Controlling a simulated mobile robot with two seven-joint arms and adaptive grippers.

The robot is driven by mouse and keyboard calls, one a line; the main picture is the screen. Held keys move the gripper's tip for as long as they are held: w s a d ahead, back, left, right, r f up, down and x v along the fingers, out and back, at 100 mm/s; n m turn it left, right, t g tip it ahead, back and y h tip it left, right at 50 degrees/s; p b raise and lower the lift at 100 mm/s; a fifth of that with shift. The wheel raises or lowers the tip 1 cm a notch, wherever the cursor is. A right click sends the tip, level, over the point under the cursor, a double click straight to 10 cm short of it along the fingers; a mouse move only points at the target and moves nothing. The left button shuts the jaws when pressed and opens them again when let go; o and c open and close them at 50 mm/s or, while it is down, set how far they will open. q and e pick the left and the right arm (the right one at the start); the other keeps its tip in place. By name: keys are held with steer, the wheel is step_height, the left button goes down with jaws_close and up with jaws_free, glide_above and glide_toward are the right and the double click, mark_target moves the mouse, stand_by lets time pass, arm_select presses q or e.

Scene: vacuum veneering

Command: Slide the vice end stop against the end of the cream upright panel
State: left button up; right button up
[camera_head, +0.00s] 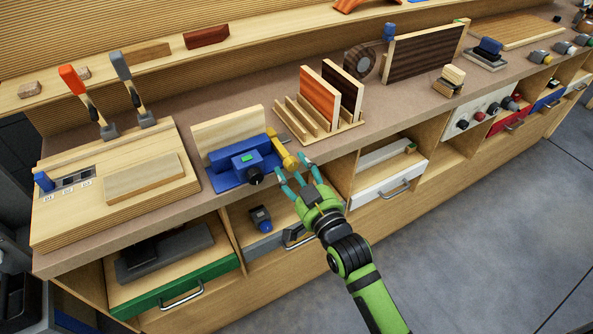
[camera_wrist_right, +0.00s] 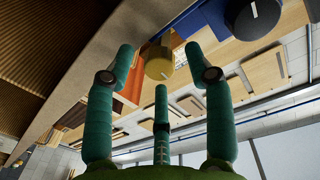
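The cream upright panel (camera_head: 228,130) stands on edge behind the blue vice (camera_head: 228,175) on the bench. The yellow vice end stop (camera_head: 279,148) is at the vice's right side, near the panel's right end; I cannot tell if they touch. My right gripper (camera_head: 294,176), green with three teal fingers, is just in front of the stop, fingers spread and empty. In the right wrist view, the stop's round yellow end (camera_wrist_right: 158,63) shows beyond the open fingers (camera_wrist_right: 160,75), with the vice's blue body (camera_wrist_right: 187,22) beside it. My left gripper is out of view.
A rack (camera_head: 293,124) with an orange-red panel (camera_head: 320,95) and a dark panel (camera_head: 343,88) stands close right of the stop. A layered cream board (camera_head: 65,225) lies at the left. Below the bench front (camera_head: 335,158) are open shelves and drawers.

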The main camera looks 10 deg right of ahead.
steer(key=v, duration=1.2)
stand_by(0.3)
steer(key=s+d+f+g+h, duration=0.1)
steer(key=s+f+g, duration=0.2)
steer(key=f, duration=0.9)
steer(key=s+d+f+g+h, duration=0.1)
steer(key=s+f+g, duration=0.2)
steer(key=f, duration=0.8)
steer(key=s+d+f+g+h, duration=0.1)
steer(key=s+f+g, duration=0.1)
steer(key=f, duration=1)
steer(key=s+d+f+g, duration=0.2)
steer(key=s+f, duration=0.3)
steer(key=s, duration=0.3)
steer(key=s+d+f+g+h, duration=0.1)
steer(key=s+d+f+g, duration=0.1)
steer(key=s+f, duration=0.4)
steer(key=s+d+f+n+g, duration=0.1)
steer(key=s+f+g, duration=0.3)
steer(key=s, duration=0.8)
steer(key=shift+d+f+h, duration=0.3)
steer(key=shift+d+f, duration=0.5)
steer(key=shift+f, duration=0.15)
steer(key=shift+w, duration=0.1)
